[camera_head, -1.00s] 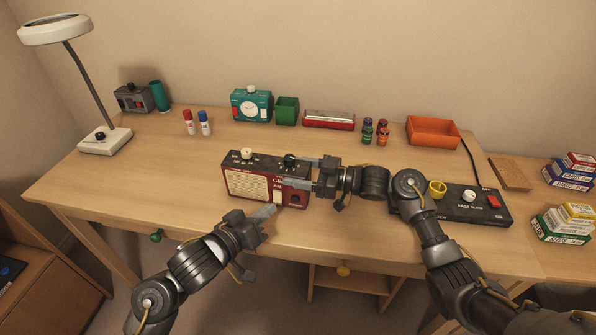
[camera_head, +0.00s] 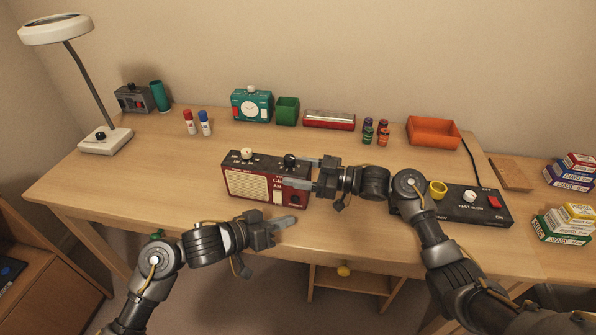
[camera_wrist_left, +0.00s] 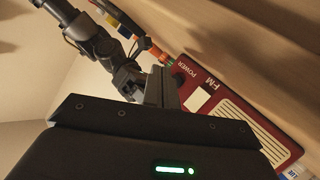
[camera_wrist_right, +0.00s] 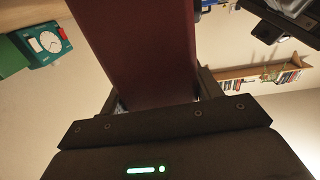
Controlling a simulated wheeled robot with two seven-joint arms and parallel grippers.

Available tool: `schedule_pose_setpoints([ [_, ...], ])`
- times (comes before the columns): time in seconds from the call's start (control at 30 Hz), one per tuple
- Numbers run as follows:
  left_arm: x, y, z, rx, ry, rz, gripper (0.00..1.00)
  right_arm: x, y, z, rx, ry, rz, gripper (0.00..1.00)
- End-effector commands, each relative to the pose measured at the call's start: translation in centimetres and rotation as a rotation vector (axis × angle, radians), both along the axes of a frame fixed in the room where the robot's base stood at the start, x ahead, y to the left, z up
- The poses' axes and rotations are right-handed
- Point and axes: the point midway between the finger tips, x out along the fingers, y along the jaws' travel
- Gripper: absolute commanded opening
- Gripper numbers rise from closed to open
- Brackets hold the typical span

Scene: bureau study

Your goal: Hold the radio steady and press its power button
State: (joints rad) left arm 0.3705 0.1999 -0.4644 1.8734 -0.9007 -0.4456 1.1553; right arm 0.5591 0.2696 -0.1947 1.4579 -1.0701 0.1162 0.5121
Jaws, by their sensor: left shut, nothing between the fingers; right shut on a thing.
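The red radio (camera_head: 268,194) stands upright on the desk, with a cream speaker grille and knobs on top. My right gripper (camera_head: 304,174) is shut on its right end. In the right wrist view the radio's red body (camera_wrist_right: 145,45) fills the space between the fingers. My left gripper (camera_head: 287,221) is shut and empty, in front of the radio's lower right part and apart from it in the head view. The left wrist view shows the radio's front (camera_wrist_left: 215,82) with the POWER label. My left fingertips partly cover the area beside that label, so contact there cannot be told.

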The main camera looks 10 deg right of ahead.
Motion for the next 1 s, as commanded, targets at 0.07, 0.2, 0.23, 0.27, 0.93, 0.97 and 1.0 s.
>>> schedule_pose_setpoints([
  [0.07,1.0,-0.4,0.1,0.000,0.001,0.000,0.00,-0.1,0.0,-0.1,-0.001,0.001,0.002,0.10],
  [0.2,2.4,-1.0,0.1,-0.001,0.000,0.000,0.00,-0.1,0.0,-0.1,-0.001,0.001,0.002,0.10],
  [0.23,2.7,-1.1,0.0,-0.001,0.000,0.000,0.00,-0.1,0.0,-0.1,-0.001,0.001,0.002,0.10],
  [0.27,2.9,-1.1,0.0,0.000,0.001,0.000,0.00,-0.1,0.0,-0.1,-0.001,0.001,0.002,0.10],
  [0.93,3.6,-1.4,0.0,0.000,0.000,0.000,0.00,-0.1,0.0,-0.1,0.000,0.002,0.002,0.10],
  [0.97,3.6,-1.4,0.0,0.000,0.000,0.000,0.00,-0.1,0.0,-0.1,0.000,0.002,0.002,0.10],
  [1.0,3.6,-1.4,0.0,0.000,0.000,0.000,0.00,-0.1,0.0,-0.1,0.000,0.002,0.002,0.10],
])
